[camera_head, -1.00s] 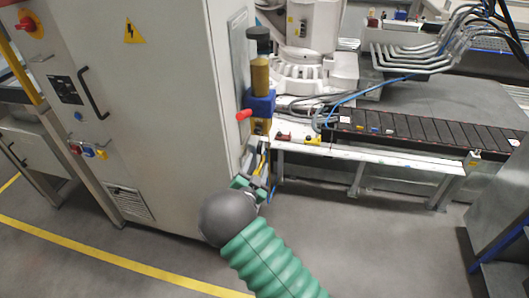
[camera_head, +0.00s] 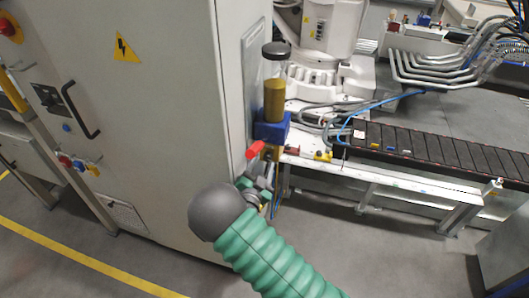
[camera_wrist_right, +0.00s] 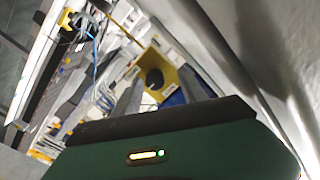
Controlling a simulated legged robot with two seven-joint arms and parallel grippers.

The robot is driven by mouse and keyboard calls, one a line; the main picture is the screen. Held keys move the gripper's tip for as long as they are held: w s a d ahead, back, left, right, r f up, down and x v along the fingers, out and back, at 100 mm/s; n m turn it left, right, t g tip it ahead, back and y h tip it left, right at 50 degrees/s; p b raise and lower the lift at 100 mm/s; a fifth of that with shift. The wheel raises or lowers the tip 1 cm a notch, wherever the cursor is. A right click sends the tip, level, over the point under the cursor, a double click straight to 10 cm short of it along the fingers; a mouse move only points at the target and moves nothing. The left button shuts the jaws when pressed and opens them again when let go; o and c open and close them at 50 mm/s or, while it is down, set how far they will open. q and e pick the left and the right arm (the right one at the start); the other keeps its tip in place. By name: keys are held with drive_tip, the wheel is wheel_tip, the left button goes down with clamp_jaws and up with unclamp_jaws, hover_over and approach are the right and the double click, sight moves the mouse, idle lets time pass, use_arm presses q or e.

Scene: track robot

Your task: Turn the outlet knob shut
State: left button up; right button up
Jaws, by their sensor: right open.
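A sight glass (camera_head: 275,92) with amber liquid and a black cap is mounted on the side of the grey cabinet. A blue block (camera_head: 271,130) is below it, with a red knob (camera_head: 255,149) sticking out toward the left. My right gripper (camera_head: 268,172) is just below the red knob; its fingers are small and partly hidden in the head view. In the right wrist view the open fingers (camera_wrist_right: 161,84) point at a yellow block (camera_wrist_right: 172,68) with a round black part (camera_wrist_right: 154,79) between them. I cannot tell whether they touch. My left gripper is out of view.
The grey cabinet (camera_head: 165,150) stands close at the left of my right arm, with a black handle (camera_head: 82,112). A white-edged bench (camera_head: 400,183) with a black cable track (camera_head: 430,147) runs to the right. Free grey floor (camera_head: 350,250) lies in front of the bench.

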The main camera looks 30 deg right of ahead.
drive_tip(key=shift+s+d+f, duration=0.1)
drive_tip(key=shift+d, duration=1)
drive_tip(key=shift+c, duration=1.1)
drive_tip(key=shift+a, duration=0.45)
clamp_jaws()
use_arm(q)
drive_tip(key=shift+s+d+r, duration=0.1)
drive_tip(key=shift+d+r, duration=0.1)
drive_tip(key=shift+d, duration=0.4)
use_arm(e)
drive_tip(key=shift+d, duration=0.1)
